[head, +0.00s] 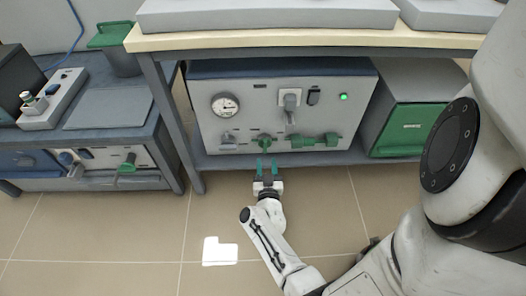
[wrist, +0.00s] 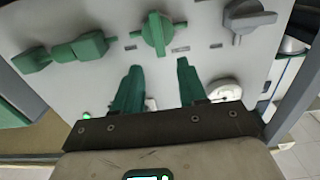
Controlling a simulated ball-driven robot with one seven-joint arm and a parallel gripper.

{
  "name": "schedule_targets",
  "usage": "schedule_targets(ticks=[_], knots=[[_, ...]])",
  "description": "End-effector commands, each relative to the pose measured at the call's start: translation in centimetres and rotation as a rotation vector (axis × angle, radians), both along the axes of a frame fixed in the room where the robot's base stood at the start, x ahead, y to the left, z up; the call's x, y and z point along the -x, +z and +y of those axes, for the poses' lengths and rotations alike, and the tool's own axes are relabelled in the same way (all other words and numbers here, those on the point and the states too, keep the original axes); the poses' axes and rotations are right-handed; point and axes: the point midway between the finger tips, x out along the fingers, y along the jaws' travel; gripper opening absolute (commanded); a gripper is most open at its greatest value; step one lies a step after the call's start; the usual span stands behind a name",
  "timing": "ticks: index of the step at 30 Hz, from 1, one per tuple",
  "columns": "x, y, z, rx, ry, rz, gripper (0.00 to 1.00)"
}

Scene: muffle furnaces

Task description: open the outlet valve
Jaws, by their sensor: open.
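The grey front panel (head: 245,118) of the unit on the lower shelf carries several valves. Along its bottom are a grey knob (head: 229,138), a green knob (head: 264,141) and a long green fitting (head: 316,140). A grey lever handle (head: 290,103) sits higher up. I cannot read which one is the outlet valve. My gripper (head: 266,166) is open and empty, just below the green knob. In the wrist view, which is turned over, the green knob (wrist: 155,33) lies beyond and between the fingertips (wrist: 159,68), apart from them. The grey knob (wrist: 248,18) is to its right there.
A gauge (head: 225,105) and a lit green lamp (head: 343,97) are on the panel. The wooden bench top (head: 300,40) overhangs it, with a leg (head: 172,115) at left. A green-fronted box (head: 409,128) stands at right. Floor in front is clear except a white patch (head: 219,251).

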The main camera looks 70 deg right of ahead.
Motion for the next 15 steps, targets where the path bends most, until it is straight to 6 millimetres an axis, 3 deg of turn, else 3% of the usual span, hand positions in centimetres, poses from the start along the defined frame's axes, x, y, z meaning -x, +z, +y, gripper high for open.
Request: schedule_targets(ticks=[6, 15], knots=[[-1.4, -0.2, -4.0, 0.003, -0.002, -0.001, 0.41], [-2.7, -0.1, -6.6, 0.002, 0.002, -0.001, 0.41]])
